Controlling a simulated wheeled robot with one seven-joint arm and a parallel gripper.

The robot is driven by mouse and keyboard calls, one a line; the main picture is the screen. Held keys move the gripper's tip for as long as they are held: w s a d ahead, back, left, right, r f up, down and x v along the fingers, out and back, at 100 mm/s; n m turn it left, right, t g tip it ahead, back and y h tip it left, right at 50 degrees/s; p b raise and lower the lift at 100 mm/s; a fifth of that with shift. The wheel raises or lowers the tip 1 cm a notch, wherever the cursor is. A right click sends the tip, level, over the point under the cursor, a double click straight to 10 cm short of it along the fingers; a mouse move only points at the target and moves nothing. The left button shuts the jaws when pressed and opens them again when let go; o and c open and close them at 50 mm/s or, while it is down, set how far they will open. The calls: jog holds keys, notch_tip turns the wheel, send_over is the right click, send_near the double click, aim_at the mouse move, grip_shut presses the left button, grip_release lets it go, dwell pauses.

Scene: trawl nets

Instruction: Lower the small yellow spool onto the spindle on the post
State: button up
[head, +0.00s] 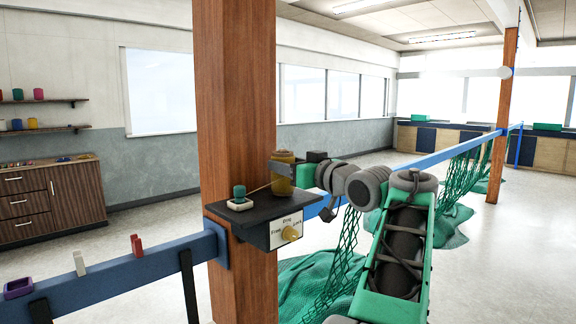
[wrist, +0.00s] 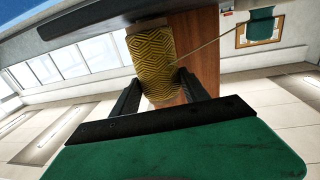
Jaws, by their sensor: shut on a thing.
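The small yellow spool (head: 283,181) stands roughly upright over the right part of the dark shelf (head: 254,217) on the wooden post (head: 235,90). My gripper (head: 283,168) reaches in from the right and is shut on the spool. In the wrist view, the patterned yellow spool (wrist: 152,62) sits between the two dark fingers (wrist: 156,88). The spindle is not visible. I cannot tell whether the spool's lower end touches the shelf. A thin line runs from the spool to a teal spool (head: 239,192), also in the wrist view (wrist: 262,22).
The teal spool stands on a small white tray (head: 240,204) on the shelf's left. A blue rail (head: 125,277) with red (head: 137,246) and pale (head: 79,263) clips runs left. Green netting (head: 345,255) hangs behind my arm.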

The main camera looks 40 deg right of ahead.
jog(key=o, duration=1.5)
jog(key=shift+o, duration=0.2)
jog(key=shift+s, duration=0.1)
jog(key=s+b, duration=0.1)
jog(key=s, duration=0.6)
jog(key=shift+s+a, duration=0.35)
jog(key=shift+a, duration=0.05)
